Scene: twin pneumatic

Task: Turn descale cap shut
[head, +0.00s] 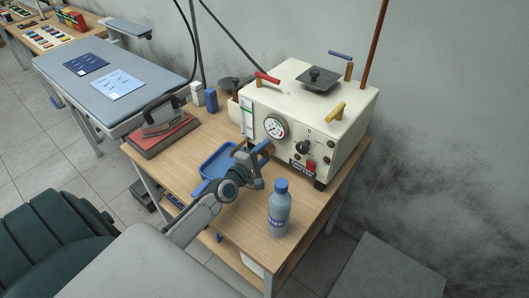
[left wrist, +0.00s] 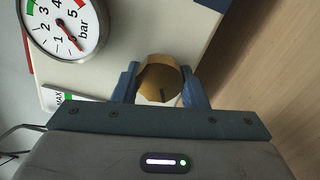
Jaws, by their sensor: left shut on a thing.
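The descale cap (left wrist: 160,82) is a round brass-coloured knob with a dark mark on its face, low on the front of the cream steam unit (head: 335,125). My left gripper (left wrist: 161,88) has its two blue fingers on either side of the cap and is shut on it. In the head view my left gripper (head: 253,152) is at the unit's lower front left, and its body hides most of the cap. My right gripper is not in view.
A pressure gauge (head: 275,127) sits just above the cap. A blue-capped water bottle (head: 280,209) stands right of my left arm. A blue tray (head: 206,167) lies left of the gripper. An iron (head: 163,116) rests on a red pad at the table's left.

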